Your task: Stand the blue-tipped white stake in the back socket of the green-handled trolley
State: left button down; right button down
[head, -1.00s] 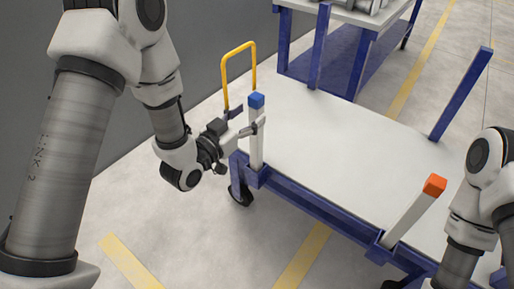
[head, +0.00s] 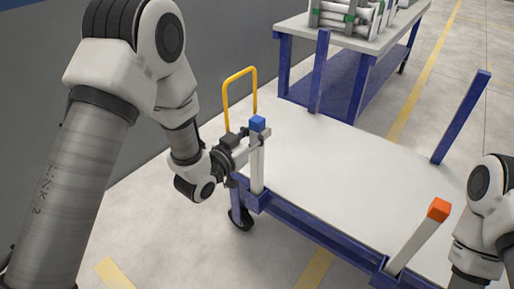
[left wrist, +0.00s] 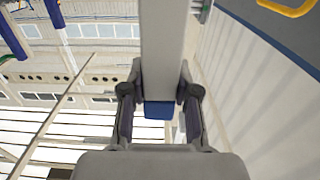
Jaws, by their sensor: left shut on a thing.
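The white stake (head: 257,172) with a blue tip (head: 258,123) stands upright at the trolley's near left corner. Its foot meets the blue corner socket (head: 258,201); how deep it sits is hidden. My left gripper (head: 255,146) is shut on the stake just below the tip. In the left wrist view the stake (left wrist: 162,50) runs between the fingers of my left gripper (left wrist: 158,112). The trolley (head: 340,175) has a light deck, blue frame and a handle (head: 226,95) that looks yellow, not green. My right gripper is out of view.
A white stake with an orange tip (head: 439,209) stands at the trolley's near edge, close to my right arm. Blue posts (head: 461,118) rise at the far side. A table (head: 345,32) with pipes stands behind. The deck is clear.

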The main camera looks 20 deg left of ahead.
pick_arm(q)
notch_tip(320, 180, up, 12)
jog(key=p, duration=0.4)
jog(key=shift+f, duration=0.2)
notch_tip(320, 180, up, 8)
jog(key=p, duration=0.7)
